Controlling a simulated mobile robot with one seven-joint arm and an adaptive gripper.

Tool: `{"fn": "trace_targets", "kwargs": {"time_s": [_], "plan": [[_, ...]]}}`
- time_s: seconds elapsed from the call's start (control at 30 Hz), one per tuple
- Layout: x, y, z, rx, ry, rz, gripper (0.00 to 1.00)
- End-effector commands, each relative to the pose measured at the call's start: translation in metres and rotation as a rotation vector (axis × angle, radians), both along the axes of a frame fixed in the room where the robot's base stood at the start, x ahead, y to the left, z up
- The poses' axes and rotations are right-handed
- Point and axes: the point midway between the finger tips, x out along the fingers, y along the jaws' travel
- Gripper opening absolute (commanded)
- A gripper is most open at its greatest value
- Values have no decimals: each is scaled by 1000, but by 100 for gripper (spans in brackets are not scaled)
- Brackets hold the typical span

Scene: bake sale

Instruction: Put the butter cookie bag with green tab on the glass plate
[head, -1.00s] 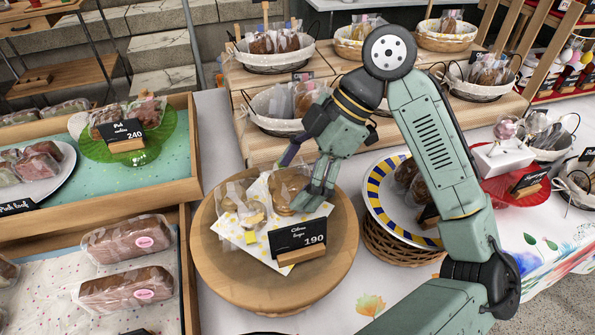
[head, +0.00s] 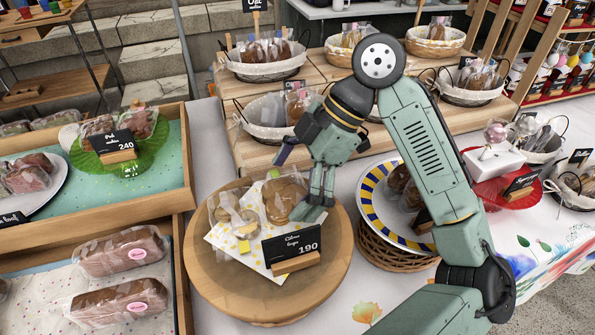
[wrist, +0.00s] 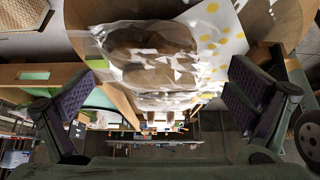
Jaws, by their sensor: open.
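A clear bag of round brown cookies (head: 284,198) lies on a yellow-dotted white paper on a round wooden board (head: 215,285). My gripper (head: 312,208) is at its right side in the head view. In the wrist view the bag (wrist: 150,55) shows between and beyond my spread fingers (wrist: 162,100), which are apart and not closed on it. A second bag of cookies (head: 232,215) lies to its left.
A black "190" price card (head: 290,245) stands in front of the bags. A "240" card (head: 113,147) stands on the glass plate. A wooden tray edge (head: 140,217) lies between board and plate. A blue-and-yellow rimmed plate (head: 372,215) stands right; baskets are behind.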

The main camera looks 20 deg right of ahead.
Motion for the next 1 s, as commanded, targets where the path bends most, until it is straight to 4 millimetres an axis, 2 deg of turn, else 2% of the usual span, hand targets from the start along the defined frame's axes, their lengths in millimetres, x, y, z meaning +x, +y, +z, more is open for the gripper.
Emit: {"fn": "trace_targets", "kwargs": {"time_s": [0.17, 0.4, 0.6, 0.8, 1.0], "plan": [[1, -11, 17, -4, -1, -3, 99], [1, -38, 60, -5, 0, -6, 99], [1, -56, 88, -3, 0, -4, 99], [1, -64, 101, -2, 0, -1, 99], [1, -65, 103, 0, -1, 1, 99]]}}
